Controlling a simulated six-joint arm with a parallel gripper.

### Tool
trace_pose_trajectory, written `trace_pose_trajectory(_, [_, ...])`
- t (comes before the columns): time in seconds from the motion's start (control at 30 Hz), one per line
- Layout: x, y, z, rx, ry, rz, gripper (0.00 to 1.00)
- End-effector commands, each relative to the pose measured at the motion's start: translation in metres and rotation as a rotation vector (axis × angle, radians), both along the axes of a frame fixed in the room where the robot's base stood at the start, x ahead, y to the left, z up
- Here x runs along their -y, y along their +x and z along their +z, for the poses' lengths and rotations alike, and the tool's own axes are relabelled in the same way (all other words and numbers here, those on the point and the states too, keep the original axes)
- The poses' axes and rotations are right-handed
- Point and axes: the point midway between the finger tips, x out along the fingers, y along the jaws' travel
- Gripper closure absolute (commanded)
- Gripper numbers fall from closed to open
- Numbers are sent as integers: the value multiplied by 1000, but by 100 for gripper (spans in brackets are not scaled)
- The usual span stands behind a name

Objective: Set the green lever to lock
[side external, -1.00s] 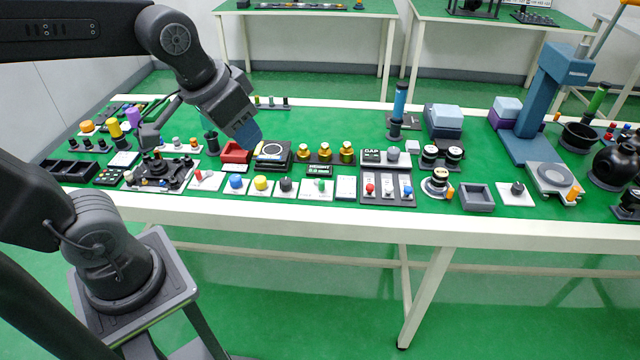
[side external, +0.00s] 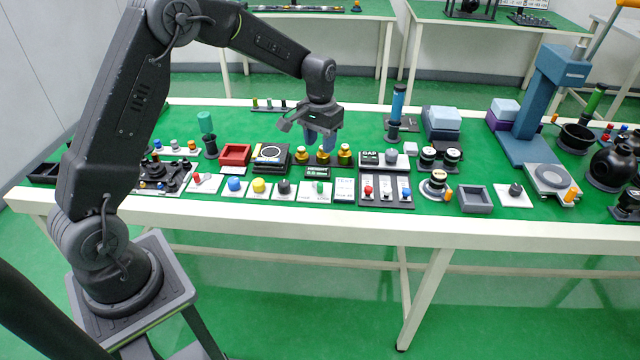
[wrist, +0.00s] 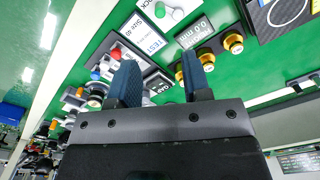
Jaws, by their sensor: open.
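The green lever (side external: 318,187) sits on a white plate in the front row of the table. In the wrist view the green lever (wrist: 161,10) is at the top edge, with part of a "LOCK" label beside it; the plate is cut off by the frame. My gripper (side external: 320,142) points down above the table, behind the lever and over the gold knobs. Its two blue fingers (wrist: 158,80) are apart with nothing between them. It is not touching the lever.
Gold knobs (side external: 323,158) on a black base stand just behind the lever. A white "TEST" card (side external: 344,190) and a panel of coloured switches (side external: 387,190) are to its right. A black knob (side external: 284,187) on a plate is to its left.

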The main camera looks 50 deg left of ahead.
Motion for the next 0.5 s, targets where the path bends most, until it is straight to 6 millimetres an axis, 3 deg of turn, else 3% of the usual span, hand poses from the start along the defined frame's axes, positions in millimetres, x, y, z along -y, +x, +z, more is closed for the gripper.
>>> trace_pose_trajectory(0.17, [-1,0,-18,-5,-1,1,56])
trace_pose_trajectory(0.5, [0,-1,-86,-6,-1,0,56])
